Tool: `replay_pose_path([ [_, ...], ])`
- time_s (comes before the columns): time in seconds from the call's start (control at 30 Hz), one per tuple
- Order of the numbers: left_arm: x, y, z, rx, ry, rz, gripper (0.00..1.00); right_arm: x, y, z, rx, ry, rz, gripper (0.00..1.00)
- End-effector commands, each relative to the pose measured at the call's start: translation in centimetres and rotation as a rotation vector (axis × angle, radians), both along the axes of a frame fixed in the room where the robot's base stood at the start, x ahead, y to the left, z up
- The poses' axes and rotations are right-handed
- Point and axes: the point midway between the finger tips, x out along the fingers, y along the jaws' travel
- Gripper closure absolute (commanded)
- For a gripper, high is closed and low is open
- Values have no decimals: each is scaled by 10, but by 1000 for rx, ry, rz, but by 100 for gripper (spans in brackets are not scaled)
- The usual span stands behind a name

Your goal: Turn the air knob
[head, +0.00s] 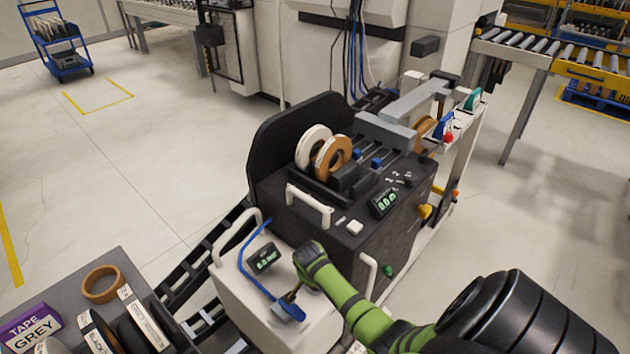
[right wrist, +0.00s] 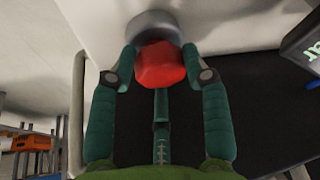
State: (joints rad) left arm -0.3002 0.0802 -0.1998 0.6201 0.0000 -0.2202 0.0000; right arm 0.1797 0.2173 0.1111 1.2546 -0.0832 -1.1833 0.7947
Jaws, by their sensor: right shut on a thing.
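The red air knob (right wrist: 160,66) sits on a round grey base (right wrist: 155,24) against a white panel in the right wrist view. My right gripper (head: 290,296) reaches down at the front of the white unit (head: 230,288) in the head view, where the knob itself is hidden. In the wrist view its two green fingers are on either side of the red knob and shut on it. A small display with green digits (head: 263,258) is on the white unit, beside a blue hose (head: 250,277). My left gripper is not in view.
The black edge banding machine (head: 350,222) stands just behind, with a white handle (head: 308,206) and tape rolls (head: 314,146). A grey table (head: 62,278) with tape rolls and a purple box (head: 27,328) is at lower left. The floor at left is open.

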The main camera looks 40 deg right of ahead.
Motion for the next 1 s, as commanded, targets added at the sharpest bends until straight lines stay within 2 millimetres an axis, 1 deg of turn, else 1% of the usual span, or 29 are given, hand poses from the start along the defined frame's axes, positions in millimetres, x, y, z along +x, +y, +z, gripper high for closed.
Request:
replay_pose_path([
  [0.03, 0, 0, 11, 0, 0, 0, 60, 3, -5, 10, -11, -12, 41, 85],
  [0.2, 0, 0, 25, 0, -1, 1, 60, 4, -6, 11, -12, -13, 202, 85],
  [0.4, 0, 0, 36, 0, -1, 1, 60, 5, -7, 10, -14, -14, 390, 85],
  [0.7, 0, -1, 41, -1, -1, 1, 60, 6, -8, 8, -15, -18, 628, 85],
  [1.0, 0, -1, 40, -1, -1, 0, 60, 7, -7, 8, -14, -21, 767, 85],
])
